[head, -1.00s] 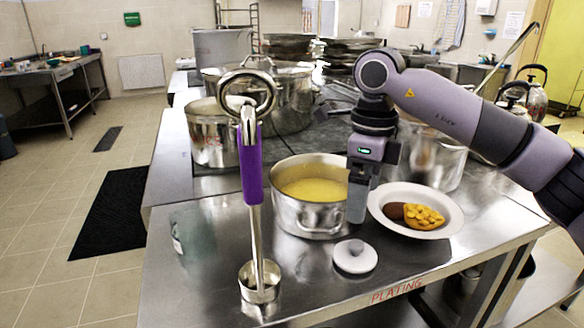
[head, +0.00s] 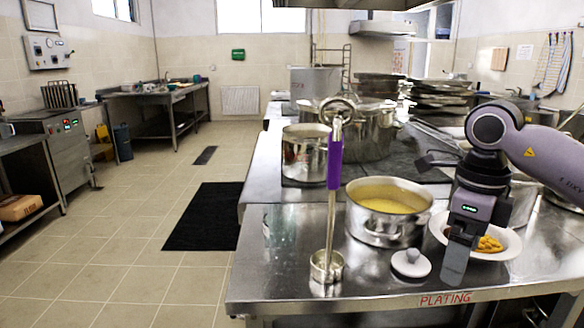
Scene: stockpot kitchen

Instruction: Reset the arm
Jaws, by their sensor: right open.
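My right arm comes in from the right. Its gripper (head: 456,258) points down over the front right of the plating table (head: 290,295), right of the white lid (head: 411,263). It is open, and no object shows between its fingers. It partly hides the white plate (head: 512,243) behind it. A ladle with a purple handle (head: 335,160) stands upright with its metal cup (head: 327,266) at the table, left of the gripper and apart from it. My left gripper is not in view.
A steel pot of yellow soup (head: 388,225) stands behind the lid. More large pots (head: 305,150) stand farther back. Yellow food (head: 490,244) lies on the plate. The tiled floor on the left is open, with a black mat (head: 202,215). A counter (head: 60,150) lines the left wall.

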